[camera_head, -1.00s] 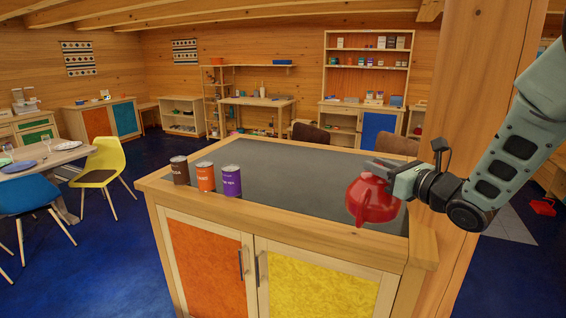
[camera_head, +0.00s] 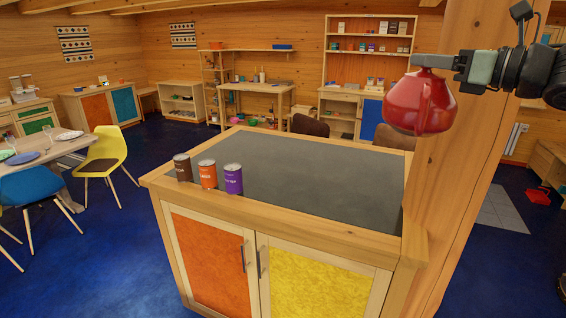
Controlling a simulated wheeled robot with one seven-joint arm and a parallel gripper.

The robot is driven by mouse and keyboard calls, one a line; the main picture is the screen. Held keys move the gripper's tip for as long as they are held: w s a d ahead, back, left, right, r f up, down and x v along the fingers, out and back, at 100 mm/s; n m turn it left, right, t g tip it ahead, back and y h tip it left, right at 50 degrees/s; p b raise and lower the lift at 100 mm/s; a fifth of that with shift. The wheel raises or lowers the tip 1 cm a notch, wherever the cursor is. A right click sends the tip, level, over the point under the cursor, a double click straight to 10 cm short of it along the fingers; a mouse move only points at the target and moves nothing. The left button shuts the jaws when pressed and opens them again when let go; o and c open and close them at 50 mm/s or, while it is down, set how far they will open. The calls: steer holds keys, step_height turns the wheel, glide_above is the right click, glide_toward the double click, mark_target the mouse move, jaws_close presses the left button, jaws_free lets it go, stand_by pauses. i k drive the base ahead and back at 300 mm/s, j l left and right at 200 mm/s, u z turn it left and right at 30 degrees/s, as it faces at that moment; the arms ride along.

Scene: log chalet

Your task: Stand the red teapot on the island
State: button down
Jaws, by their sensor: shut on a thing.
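The red teapot (camera_head: 420,103) hangs in the air at the upper right, in front of the wooden post. My gripper (camera_head: 430,61) is shut on the top of the teapot. The exact contact on its lid or knob is too small to tell. The island (camera_head: 300,225) has a dark grey top with a wooden rim and orange and yellow doors below. The teapot is apart from the island top and appears above its right side.
Three cans, brown (camera_head: 183,167), orange (camera_head: 207,173) and purple (camera_head: 233,179), stand at the island's left front corner. The rest of the dark top is clear. A thick wooden post (camera_head: 455,150) rises at the island's right side. Chairs stand behind it.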

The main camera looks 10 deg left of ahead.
mark_target(354, 215)
steer(key=i+j, duration=0.15)
steer(key=i, duration=0.85)
